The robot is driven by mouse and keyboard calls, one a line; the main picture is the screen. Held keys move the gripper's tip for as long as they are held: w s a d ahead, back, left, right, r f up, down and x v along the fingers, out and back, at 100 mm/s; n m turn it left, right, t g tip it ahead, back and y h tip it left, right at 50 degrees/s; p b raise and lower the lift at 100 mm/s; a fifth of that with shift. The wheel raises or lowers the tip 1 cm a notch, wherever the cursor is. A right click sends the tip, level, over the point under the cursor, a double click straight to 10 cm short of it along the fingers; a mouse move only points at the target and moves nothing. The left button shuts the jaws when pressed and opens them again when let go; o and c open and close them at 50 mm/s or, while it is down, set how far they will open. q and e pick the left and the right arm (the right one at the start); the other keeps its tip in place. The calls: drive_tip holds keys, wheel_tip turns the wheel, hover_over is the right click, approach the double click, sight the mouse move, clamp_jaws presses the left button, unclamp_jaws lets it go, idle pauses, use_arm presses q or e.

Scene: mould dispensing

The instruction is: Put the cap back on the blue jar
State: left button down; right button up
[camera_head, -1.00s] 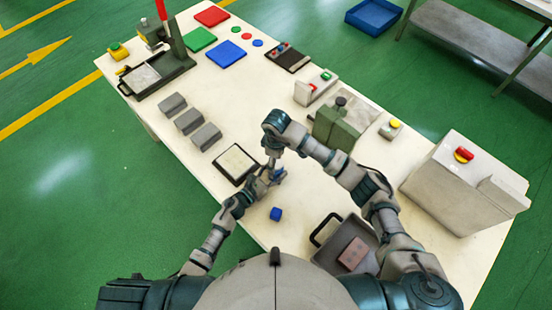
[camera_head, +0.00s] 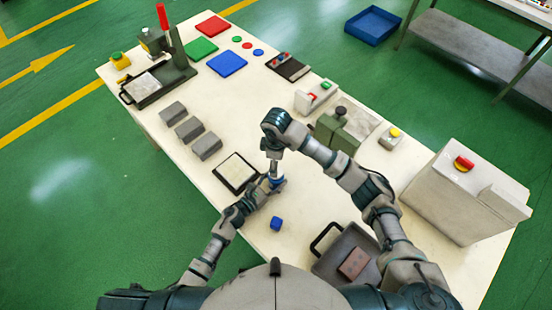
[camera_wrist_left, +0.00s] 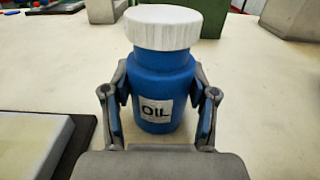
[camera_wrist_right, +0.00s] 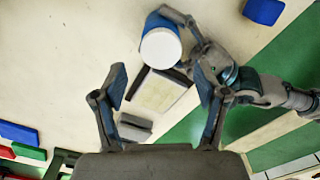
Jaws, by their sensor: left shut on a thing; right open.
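The blue jar (camera_wrist_left: 162,85), labelled OIL, stands upright on the table with the white cap (camera_wrist_left: 163,28) sitting on its top and looking level. My left gripper (camera_head: 268,186) is shut on the jar's body, one finger on each side. The jar (camera_wrist_right: 152,20) and the white cap (camera_wrist_right: 160,47) also show in the right wrist view, near its top edge. My right gripper (camera_wrist_right: 160,80) is open and empty, pointing down from above, with the cap beyond its fingertips. In the head view the right hand largely hides the cap.
A black-framed pale plate (camera_head: 237,172) is left of the jar. A grey tray (camera_head: 328,262) with a brown block stands to the right. A green machine (camera_head: 330,130) stands behind the right arm.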

drive_tip(key=n, duration=0.4)
drive_tip(key=shift+a+r+n, duration=0.15)
drive_tip(key=shift+r+n, duration=0.1)
drive_tip(key=shift+n, duration=0.15)
drive_tip(key=n, duration=0.3)
drive_tip(key=shift+r, duration=0.1)
drive_tip(key=n, duration=0.5)
drive_tip(key=shift+w+a+r, duration=0.1)
drive_tip(key=shift+a+r, duration=0.05)
drive_tip(key=shift+r, duration=0.05)
drive_tip(key=n, duration=0.3)
drive_tip(key=shift+r, duration=0.1)
drive_tip(key=n, duration=0.5)
drive_tip(key=shift+a+r, duration=0.1)
drive_tip(key=shift+r, duration=0.05)
drive_tip(key=n, duration=0.3)
drive_tip(key=shift+r, duration=0.1)
drive_tip(key=n, duration=0.5)
drive_tip(key=shift+r, duration=0.1)
drive_tip(key=n, duration=0.5)
drive_tip(key=shift+r, duration=0.15)
drive_tip(key=n, duration=0.5)
drive_tip(key=shift+r+n, duration=0.1)
drive_tip(key=shift+n, duration=0.3)
drive_tip(key=n, duration=0.7)
drive_tip(key=shift+d+r, duration=0.2)
drive_tip(key=shift+d, duration=0.05)
drive_tip(key=n, duration=0.5)
drive_tip(key=shift+d, duration=0.1)
